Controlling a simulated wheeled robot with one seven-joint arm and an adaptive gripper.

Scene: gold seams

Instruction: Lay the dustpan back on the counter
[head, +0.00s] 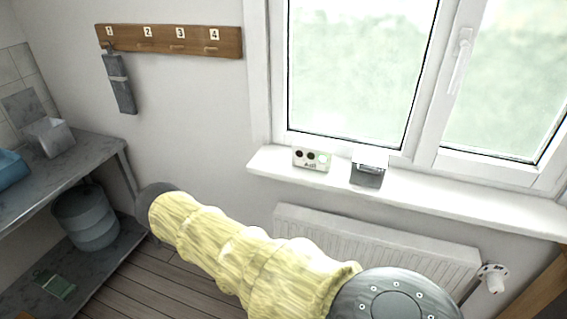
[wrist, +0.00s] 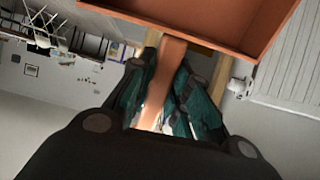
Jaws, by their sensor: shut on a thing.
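The dustpan (wrist: 215,22) is orange-brown, with a flat pan and raised rims, at the top of the wrist view. Its handle (wrist: 164,80) runs down between the fingers of my gripper (wrist: 170,62). My gripper is shut on this handle, and the pan extends beyond the fingertips. In the head view my yellow-sleeved arm crosses the lower middle; neither the gripper nor the dustpan shows there. A grey counter (head: 88,146) stands at the left of the head view. I cannot tell whether it is the task's counter.
A blue bin (head: 10,170) and a grey box (head: 48,137) stand on the grey counter, with a bucket (head: 88,217) below. A radiator (head: 380,245) is under the windowsill (head: 450,205), which holds two small items. A wooden edge (head: 545,285) shows at lower right.

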